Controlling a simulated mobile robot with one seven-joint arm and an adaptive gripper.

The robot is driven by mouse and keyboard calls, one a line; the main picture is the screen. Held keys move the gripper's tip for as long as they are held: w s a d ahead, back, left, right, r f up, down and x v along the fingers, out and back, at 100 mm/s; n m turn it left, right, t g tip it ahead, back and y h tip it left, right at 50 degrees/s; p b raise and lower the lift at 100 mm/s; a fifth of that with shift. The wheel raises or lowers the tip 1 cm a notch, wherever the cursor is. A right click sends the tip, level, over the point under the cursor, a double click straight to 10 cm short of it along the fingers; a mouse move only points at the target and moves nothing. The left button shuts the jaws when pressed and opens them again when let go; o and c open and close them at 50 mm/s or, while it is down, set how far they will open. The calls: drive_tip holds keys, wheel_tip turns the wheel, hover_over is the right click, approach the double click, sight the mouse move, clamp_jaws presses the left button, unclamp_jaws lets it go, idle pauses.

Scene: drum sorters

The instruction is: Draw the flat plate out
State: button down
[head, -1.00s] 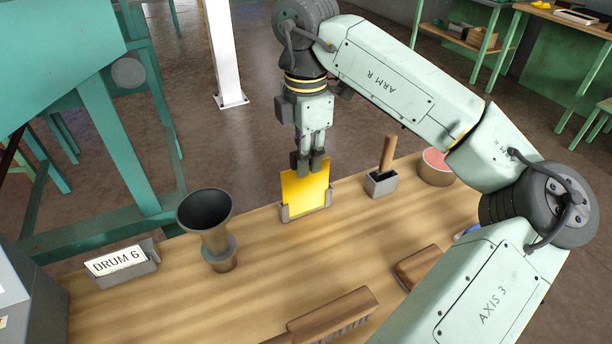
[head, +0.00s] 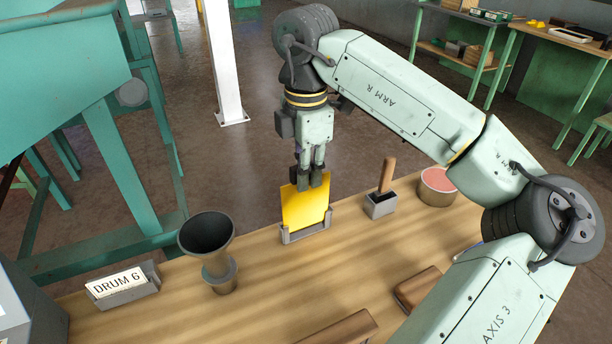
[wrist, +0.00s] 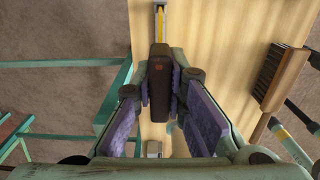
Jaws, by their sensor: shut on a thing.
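The flat plate is a yellow sheet (head: 305,209) standing upright in a grey slotted holder (head: 291,238) near the table's far edge. Its lower edge is still within the holder. My gripper (head: 311,182) comes down from above and is shut on the plate's top edge. In the wrist view, a thin yellow strip (wrist: 160,30) shows beyond my gripper (wrist: 160,95), apparently the plate edge-on. A dark block-like part with a reddish mark lies between the fingers there and hides the grip itself.
A wooden-handled tool in a grey block (head: 380,207) and a round pink-topped tin (head: 437,184) stand right. A brush (wrist: 272,75) lies nearer me.

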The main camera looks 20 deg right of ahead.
wheel_tip(320, 180, up, 16)
drive_tip(key=p, duration=0.4)
